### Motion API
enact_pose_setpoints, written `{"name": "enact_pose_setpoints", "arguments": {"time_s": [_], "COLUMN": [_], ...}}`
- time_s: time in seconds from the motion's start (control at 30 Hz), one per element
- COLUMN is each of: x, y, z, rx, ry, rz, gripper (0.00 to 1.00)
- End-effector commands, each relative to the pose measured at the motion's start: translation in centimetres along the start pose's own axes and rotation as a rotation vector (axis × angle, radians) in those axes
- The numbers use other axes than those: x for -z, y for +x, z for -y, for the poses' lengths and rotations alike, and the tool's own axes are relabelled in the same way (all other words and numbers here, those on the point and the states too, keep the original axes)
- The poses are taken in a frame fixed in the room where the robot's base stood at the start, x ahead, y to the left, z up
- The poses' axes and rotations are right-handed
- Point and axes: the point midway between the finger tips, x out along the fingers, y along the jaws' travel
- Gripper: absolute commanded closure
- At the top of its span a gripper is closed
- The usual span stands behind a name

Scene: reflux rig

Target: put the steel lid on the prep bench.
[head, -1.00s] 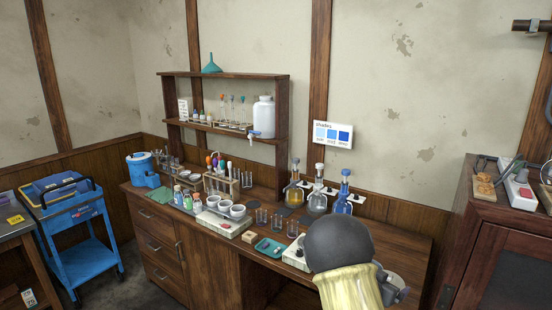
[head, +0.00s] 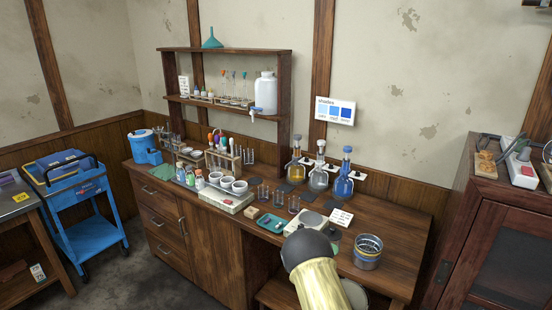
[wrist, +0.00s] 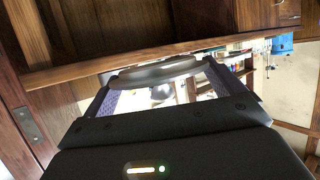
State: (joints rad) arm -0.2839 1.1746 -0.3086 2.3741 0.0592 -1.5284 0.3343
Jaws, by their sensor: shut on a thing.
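My gripper (wrist: 158,75) is shut on a dark grey, round, flat thing, the steel lid (wrist: 155,72), which sits between its two fingers in the wrist view. In the head view my own arm hides the gripper. A greyish rounded edge (head: 354,293) shows beside the arm; I cannot tell whether it is the lid. The long wooden bench (head: 400,225) stands behind my arm. A smaller grey-topped table (head: 15,205) stands at the left edge. I cannot read which one is the prep bench. A steel pot (head: 367,252) stands open on the wooden bench's right part.
The wooden bench holds a hotplate (head: 306,222), a green tray (head: 271,223), several flasks (head: 343,180) and a small white card (head: 341,217). Bare wood shows around the pot. A blue cart (head: 85,215) stands left; a dark cabinet (head: 490,250) stands right.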

Motion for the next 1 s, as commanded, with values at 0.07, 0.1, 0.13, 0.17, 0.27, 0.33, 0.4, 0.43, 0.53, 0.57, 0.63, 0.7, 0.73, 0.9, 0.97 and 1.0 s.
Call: {"name": "enact_pose_setpoints", "arguments": {"time_s": [0.07, 0.1, 0.13, 0.17, 0.27, 0.33, 0.4, 0.43, 0.53, 0.57, 0.63, 0.7, 0.73, 0.9, 0.97, 1.0], "x": [-0.6, -0.7, -0.7, -0.7, -0.6, -0.6, -0.7, -0.8, -1.9, -2.4, -3.7, -5.1, -5.6, -7.2, -7.4, -7.4], "y": [-0.3, -0.4, -0.4, -0.4, -0.4, -0.4, -0.4, -0.4, -0.6, -0.7, -1.0, -1.4, -1.6, -2.3, -2.3, -2.3], "z": [0.6, 0.7, 0.8, 0.8, 0.9, 0.9, 0.9, 0.9, 0.8, 0.8, 0.8, 0.7, 0.7, 0.7, 0.8, 0.8], "rx": [0.019, 0.024, 0.025, 0.026, 0.027, 0.027, 0.027, 0.027, 0.028, 0.028, 0.029, 0.027, 0.027, 0.026, 0.026, 0.026], "ry": [-0.009, -0.011, -0.011, -0.012, -0.012, -0.012, -0.013, -0.013, -0.012, -0.013, -0.014, -0.014, -0.014, -0.013, -0.012, -0.012], "rz": [0.000, -0.001, -0.001, -0.002, -0.003, -0.003, -0.002, -0.002, 0.002, 0.003, 0.005, 0.005, 0.004, -0.002, -0.003, -0.003], "gripper": [0.29, 0.29, 0.29, 0.29, 0.29, 0.29, 0.29, 0.29, 0.29, 0.29, 0.29, 0.29, 0.29, 0.29, 0.29, 0.29]}}
